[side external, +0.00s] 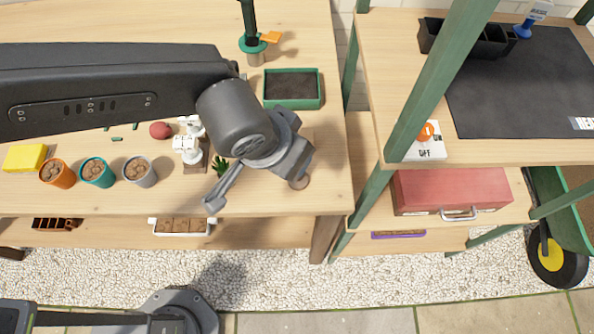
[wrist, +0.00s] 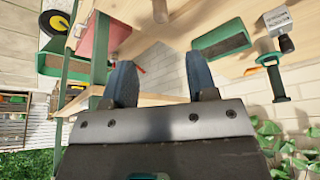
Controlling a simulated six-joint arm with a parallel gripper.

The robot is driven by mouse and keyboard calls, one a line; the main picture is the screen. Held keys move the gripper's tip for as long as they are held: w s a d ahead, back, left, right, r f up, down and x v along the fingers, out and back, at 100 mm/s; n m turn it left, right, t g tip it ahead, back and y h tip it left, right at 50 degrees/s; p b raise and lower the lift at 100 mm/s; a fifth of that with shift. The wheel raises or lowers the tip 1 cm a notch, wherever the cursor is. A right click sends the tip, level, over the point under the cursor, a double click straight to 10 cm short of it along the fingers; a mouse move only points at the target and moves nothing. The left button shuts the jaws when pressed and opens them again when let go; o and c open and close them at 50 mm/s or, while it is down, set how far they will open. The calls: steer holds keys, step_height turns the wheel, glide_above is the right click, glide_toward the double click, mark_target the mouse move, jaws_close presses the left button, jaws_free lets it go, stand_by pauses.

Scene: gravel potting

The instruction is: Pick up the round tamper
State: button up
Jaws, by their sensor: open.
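A small brown wooden round piece, which looks like the round tamper (side external: 299,182), stands near the front right corner of the wooden bench. My gripper partly covers it from above in the side view. A light wooden cylinder at the top edge of the wrist view (wrist: 160,10) looks like the same piece, cut off by the frame. My gripper (wrist: 159,75) is open, its two blue-grey fingers apart with nothing between them. In the side view my gripper (side external: 292,160) hangs over the bench's right end, tilted, its fingertips hard to make out.
A green soil tray (side external: 292,104) lies behind my gripper. A small plant (side external: 220,167) and white blocks (side external: 188,145) stand to its left, then several soil-filled pots (side external: 97,173). A green shelf post (side external: 438,80) rises to the right, past the bench edge.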

glide_above(302, 183)
steer(key=a, duration=0.1)
step_height(302, 183, down, 8)
steer(key=shift+w+r, duration=0.1)
steer(key=shift+w, duration=0.05)
steer(key=shift+a+x, duration=0.15)
steer(key=shift+x, duration=1.15)
steer(key=shift+a+x, duration=0.15)
steer(key=shift+x, duration=1.2)
steer(key=shift+c, duration=0.4)
jaws_close()
